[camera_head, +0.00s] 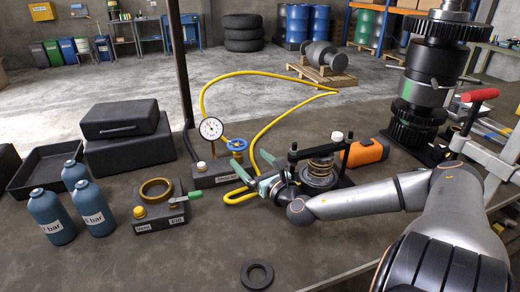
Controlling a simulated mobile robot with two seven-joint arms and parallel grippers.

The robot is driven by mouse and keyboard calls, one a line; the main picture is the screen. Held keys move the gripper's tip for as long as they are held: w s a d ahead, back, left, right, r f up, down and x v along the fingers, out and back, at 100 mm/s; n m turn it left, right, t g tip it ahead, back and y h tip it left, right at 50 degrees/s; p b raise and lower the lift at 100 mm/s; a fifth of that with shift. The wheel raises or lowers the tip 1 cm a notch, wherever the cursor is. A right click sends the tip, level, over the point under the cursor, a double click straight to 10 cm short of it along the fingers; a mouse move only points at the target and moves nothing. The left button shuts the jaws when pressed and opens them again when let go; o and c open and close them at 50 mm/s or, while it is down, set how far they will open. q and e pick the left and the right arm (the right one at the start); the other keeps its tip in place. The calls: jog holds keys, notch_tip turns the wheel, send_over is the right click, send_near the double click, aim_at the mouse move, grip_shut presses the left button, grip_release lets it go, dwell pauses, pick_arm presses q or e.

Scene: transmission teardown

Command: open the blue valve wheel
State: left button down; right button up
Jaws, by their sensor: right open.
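The blue valve wheel (237,145) sits on a dark block (213,174) with a label, beside a round white pressure gauge (211,129). My right gripper (252,176) has teal fingers and is spread apart. It is just in front and to the right of the wheel, apart from it in the picture, with nothing visible between its fingers. My right arm reaches in from the lower right. My left gripper does not show.
A yellow hose (204,93) loops behind the gauge block. A spring compressor (320,168) stands close right of my gripper, near an orange tool (366,152). A brass-ring fixture (156,190) and blue bottles (52,216) are left. A black ring (257,274) lies in front.

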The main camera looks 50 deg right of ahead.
jog(key=shift+p+v, duration=0.5)
jog(key=shift+v, duration=1.65)
